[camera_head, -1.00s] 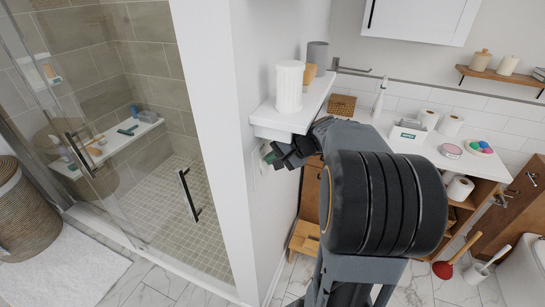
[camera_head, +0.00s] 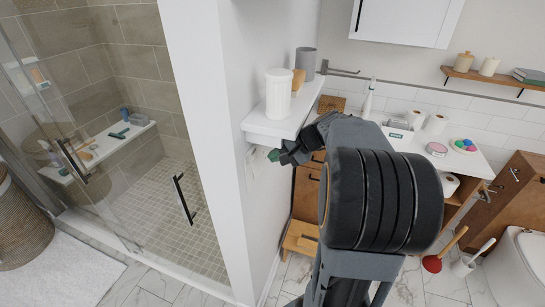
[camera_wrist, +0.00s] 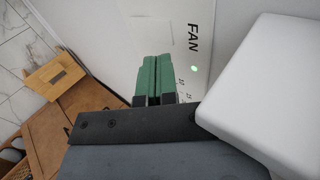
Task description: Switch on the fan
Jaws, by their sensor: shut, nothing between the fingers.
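The fan switch plate (camera_wrist: 205,55) is a white panel on the wall, marked "FAN" in black. A small green light (camera_wrist: 194,68) glows on it below the letters. In the head view the plate (camera_head: 251,161) shows as a pale patch on the wall below the white shelf. My gripper (camera_wrist: 155,60) has green fingertips that lie side by side, shut and empty. They are in front of the plate's lower left part and hide some of it. In the head view the gripper (camera_head: 274,155) is a little to the right of the plate, with a gap between them.
The white shelf (camera_head: 262,124) juts out just above my gripper, with a white ribbed canister (camera_head: 278,95) on it; its corner (camera_wrist: 265,90) fills the wrist view's right. A wooden stool (camera_head: 298,238) stands on the floor below. A counter (camera_head: 400,150) is behind my arm.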

